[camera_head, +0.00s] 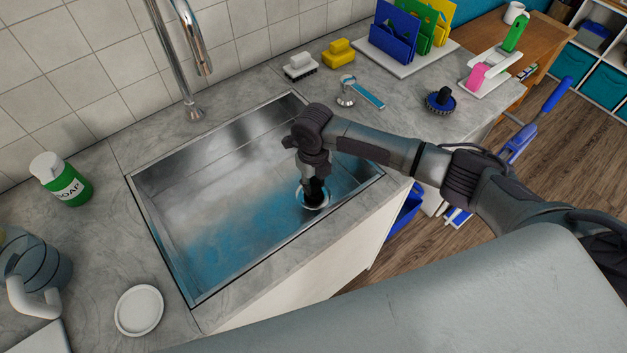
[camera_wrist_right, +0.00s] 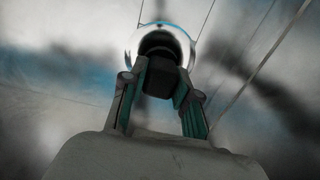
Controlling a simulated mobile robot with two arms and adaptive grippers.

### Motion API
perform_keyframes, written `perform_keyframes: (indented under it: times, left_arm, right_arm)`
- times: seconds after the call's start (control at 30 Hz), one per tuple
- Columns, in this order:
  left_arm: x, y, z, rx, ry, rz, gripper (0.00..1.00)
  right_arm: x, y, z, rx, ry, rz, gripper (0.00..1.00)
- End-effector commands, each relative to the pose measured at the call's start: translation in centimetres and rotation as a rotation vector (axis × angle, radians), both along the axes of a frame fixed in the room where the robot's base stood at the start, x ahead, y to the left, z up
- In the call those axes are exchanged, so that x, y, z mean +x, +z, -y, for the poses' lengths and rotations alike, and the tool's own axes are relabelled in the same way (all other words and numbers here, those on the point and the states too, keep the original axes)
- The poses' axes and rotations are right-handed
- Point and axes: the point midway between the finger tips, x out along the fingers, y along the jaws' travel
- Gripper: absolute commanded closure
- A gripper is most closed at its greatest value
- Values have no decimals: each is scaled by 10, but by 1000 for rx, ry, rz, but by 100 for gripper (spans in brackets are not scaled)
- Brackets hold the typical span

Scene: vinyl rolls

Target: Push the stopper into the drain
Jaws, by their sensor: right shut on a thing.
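The steel sink (camera_head: 215,215) is set into the grey counter. My right gripper (camera_head: 313,188) reaches down into it at the right, directly over the round pale-rimmed drain (camera_head: 311,207). In the right wrist view, my right gripper (camera_wrist_right: 160,100) is shut on a dark stopper (camera_wrist_right: 159,78), held between its teal-lined fingers. The stopper points toward the drain's bright ring (camera_wrist_right: 187,47), which shows around its far end. Its lower end is hidden, so I cannot tell how deep it sits. My left gripper is not in view.
A faucet (camera_head: 188,60) stands behind the sink. A green soap bottle (camera_head: 66,184), a white dish (camera_head: 139,310) and a blue-grey jug (camera_head: 38,262) are at left. The sink floor at left is clear.

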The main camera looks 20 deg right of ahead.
Motion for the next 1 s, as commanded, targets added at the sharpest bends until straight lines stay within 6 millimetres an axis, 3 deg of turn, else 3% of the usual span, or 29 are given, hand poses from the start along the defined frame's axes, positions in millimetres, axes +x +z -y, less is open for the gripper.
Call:
perform_keyframes:
  times: [1.0]
  left_arm:
    - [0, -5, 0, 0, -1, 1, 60]
  right_arm:
    - [0, -12, 0, 0, 0, 0, 100]
